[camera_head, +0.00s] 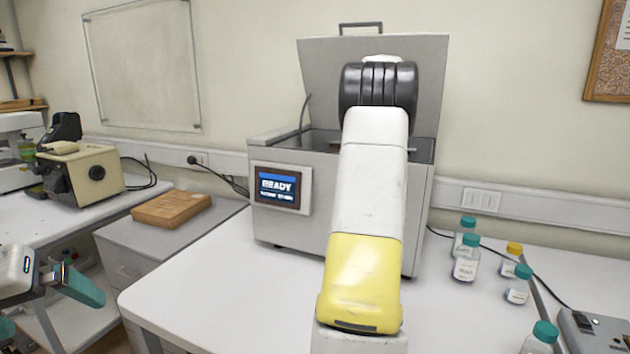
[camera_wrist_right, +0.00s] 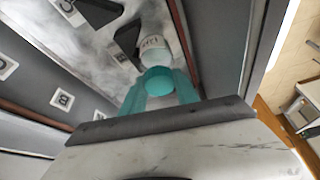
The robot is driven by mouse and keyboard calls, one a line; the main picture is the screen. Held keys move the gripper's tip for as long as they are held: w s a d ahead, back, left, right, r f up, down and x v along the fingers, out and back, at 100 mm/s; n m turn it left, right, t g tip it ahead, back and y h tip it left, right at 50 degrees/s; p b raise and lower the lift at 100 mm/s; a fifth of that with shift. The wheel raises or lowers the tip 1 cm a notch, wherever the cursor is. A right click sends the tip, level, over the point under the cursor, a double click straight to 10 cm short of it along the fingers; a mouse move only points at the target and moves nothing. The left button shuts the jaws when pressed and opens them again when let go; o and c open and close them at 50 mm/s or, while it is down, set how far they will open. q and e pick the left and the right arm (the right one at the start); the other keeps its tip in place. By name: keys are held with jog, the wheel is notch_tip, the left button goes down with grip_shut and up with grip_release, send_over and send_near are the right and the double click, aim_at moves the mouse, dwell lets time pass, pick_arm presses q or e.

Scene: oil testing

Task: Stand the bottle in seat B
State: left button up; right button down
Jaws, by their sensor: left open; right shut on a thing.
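The bath machine (camera_head: 300,165) stands on the table with its lid raised and its screen showing READY. My right arm reaches over its front into the opening and hides most of the inside and the right gripper in the head view. In the right wrist view, my right gripper (camera_wrist_right: 160,92) is shut on the bottle (camera_wrist_right: 152,46), a white-bodied one with a teal cap, inside the machine. A label B (camera_wrist_right: 62,100) lies to the left of the bottle, apart from it in the picture. Whether the bottle touches the floor cannot be told. My left gripper (camera_head: 82,287) is open at the far left.
Several capped bottles (camera_head: 467,258) stand on the table to the right of the machine. A grey device (camera_head: 598,330) sits at the right edge. A wooden block (camera_head: 171,208) lies on the cabinet to the left. The table's front left is clear.

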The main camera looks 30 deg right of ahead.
jog(key=shift+f, duration=1.6)
jog(key=shift+f, duration=0.1)
jog(key=c, duration=0.9)
grip_release()
jog(key=v, duration=1.2)
jog(key=shift+d, duration=0.1)
